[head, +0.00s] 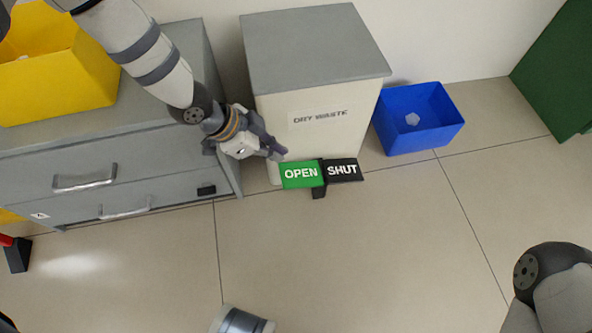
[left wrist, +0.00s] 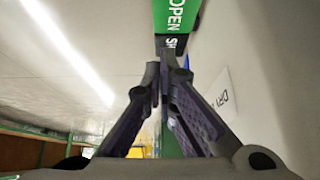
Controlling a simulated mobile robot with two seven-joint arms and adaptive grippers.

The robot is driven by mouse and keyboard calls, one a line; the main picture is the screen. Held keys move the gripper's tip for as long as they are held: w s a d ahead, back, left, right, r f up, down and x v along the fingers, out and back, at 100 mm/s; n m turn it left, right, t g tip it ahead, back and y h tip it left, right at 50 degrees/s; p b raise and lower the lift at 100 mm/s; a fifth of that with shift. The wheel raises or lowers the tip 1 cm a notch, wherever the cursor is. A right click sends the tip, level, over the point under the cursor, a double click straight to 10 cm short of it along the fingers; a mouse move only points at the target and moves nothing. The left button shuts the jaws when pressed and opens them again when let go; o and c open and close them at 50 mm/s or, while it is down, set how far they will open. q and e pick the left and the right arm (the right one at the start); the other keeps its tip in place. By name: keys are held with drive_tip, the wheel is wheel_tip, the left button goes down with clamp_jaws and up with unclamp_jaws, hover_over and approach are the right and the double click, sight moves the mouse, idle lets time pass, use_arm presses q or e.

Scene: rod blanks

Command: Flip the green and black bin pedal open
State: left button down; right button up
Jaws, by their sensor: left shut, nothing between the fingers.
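The bin (head: 316,75) is a cream box with a grey lid, marked DRY WASTE, standing against the wall. At its foot is the pedal, with a green half marked OPEN (head: 301,174) on the left and a black half marked SHUT (head: 343,170) on the right. My left gripper (head: 280,153) is shut and empty, just above and left of the green half. I cannot tell if it touches. In the left wrist view the fingers (left wrist: 165,72) point towards the pedal (left wrist: 175,18), whose top part is cut off. My right gripper is not in view.
A grey drawer cabinet (head: 110,155) stands left of the bin, with a yellow crate (head: 60,85) on top. A blue box (head: 418,120) holding a pale item is on the floor to the right. A green panel (head: 557,70) is at far right. The floor in front is clear.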

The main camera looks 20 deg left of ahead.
use_arm(q)
drive_tip(key=shift+f, duration=0.1)
drive_tip(key=b, duration=0.4)
hover_over(305, 182)
drive_tip(key=s+a, duration=0.1)
drive_tip(key=a, duration=0.1)
wheel_tip(305, 182, down, 9)
drive_tip(key=shift+s+d+r, duration=0.1)
drive_tip(key=shift+s+r, duration=0.05)
wheel_tip(305, 182, down, 2)
drive_tip(key=shift+s+f+b, duration=0.1)
drive_tip(key=shift+f+b, duration=0.15)
drive_tip(key=shift+b, duration=0.4)
drive_tip(key=shift+a+f, duration=0.3)
drive_tip(key=shift+f, duration=0.3)
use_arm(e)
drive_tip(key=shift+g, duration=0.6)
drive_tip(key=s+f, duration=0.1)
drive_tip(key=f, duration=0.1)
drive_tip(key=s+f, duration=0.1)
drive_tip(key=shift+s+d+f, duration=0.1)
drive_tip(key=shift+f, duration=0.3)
